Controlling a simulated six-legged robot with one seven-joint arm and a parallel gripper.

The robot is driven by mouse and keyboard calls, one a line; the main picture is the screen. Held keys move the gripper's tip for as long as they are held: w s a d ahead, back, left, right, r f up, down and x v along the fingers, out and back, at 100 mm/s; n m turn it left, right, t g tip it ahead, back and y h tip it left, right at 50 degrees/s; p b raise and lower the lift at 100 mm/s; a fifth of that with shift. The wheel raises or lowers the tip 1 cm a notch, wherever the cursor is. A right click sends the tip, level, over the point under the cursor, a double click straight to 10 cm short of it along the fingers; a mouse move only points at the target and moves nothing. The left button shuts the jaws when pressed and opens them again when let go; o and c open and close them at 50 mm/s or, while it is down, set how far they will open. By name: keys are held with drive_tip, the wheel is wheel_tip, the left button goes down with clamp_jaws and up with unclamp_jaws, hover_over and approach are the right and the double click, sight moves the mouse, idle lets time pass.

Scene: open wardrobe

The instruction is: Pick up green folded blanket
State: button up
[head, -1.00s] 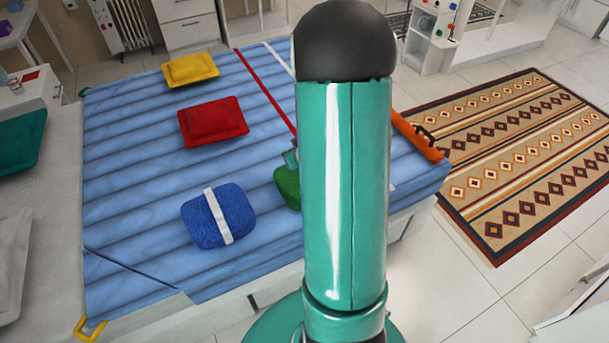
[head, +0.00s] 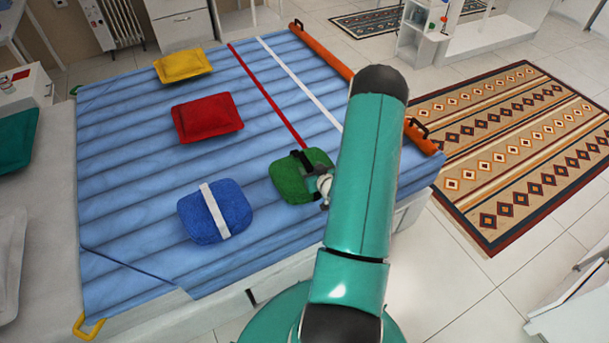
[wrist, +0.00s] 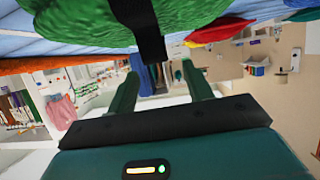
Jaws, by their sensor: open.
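The green folded blanket (head: 287,181) lies on the blue striped bed cover, with a dark strap around it. My gripper (head: 323,187) is at the blanket's right side, partly hidden by my arm. In the wrist view, the green blanket (wrist: 200,14) with its black strap fills the top of the picture. My gripper (wrist: 160,72) shows there with two green fingers apart and nothing between them. The fingertips are close to the blanket and strap; I cannot tell if they touch.
A blue folded blanket with a white band (head: 222,222) lies left of the green one. A red cushion (head: 207,117) and a yellow cushion (head: 183,65) lie farther back. An orange roll (head: 322,50) runs along the bed's right edge. A patterned rug (head: 520,150) covers the floor right.

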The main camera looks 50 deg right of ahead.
sight(305, 160)
drive_tip(key=x, duration=0.7)
drive_tip(key=shift+d+r, duration=0.1)
drive_tip(key=shift+d, duration=0.1)
clamp_jaws()
